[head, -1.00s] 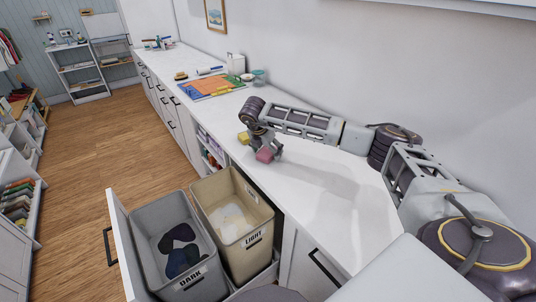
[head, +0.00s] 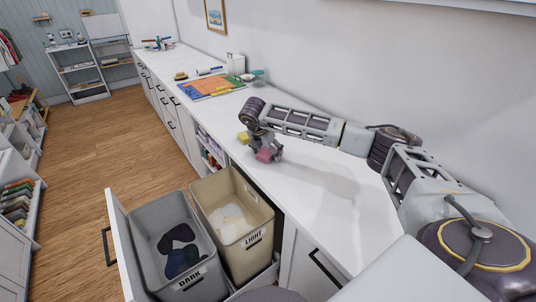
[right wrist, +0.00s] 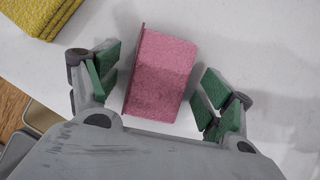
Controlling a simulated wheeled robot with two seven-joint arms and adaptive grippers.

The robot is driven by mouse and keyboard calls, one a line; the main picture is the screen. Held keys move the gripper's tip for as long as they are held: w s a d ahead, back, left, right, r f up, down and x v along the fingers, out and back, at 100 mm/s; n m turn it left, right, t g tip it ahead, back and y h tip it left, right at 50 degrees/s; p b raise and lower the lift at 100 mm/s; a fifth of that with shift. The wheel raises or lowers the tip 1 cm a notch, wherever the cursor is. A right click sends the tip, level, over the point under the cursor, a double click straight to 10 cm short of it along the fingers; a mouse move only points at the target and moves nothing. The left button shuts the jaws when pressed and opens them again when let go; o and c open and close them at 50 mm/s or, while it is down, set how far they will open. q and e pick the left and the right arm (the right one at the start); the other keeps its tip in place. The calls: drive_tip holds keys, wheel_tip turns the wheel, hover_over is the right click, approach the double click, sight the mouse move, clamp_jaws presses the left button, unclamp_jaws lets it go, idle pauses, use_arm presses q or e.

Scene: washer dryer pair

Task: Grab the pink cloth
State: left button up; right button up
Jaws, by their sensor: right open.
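The pink cloth (head: 264,156) is a small folded block on the white countertop; it also shows in the right wrist view (right wrist: 160,72). My right gripper (head: 266,149) is over it, pointing down. In the right wrist view the gripper (right wrist: 158,88) is open, with one green-padded finger on each side of the cloth. A folded yellow cloth (head: 243,137) lies close by on the counter and shows at the upper left of the right wrist view (right wrist: 40,14). My left gripper is not in view.
An open drawer below the counter holds a grey DARK bin (head: 150,222) and a beige LIGHT bin (head: 262,212), both with cloths inside. A colourful mat (head: 212,87) lies further back. The counter (head: 320,200) right of the cloth is clear.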

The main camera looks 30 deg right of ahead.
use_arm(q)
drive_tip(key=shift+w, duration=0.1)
use_arm(e)
drive_tip(key=c, duration=0.6)
drive_tip(key=shift+s, duration=0.1)
drive_tip(key=c, duration=0.4)
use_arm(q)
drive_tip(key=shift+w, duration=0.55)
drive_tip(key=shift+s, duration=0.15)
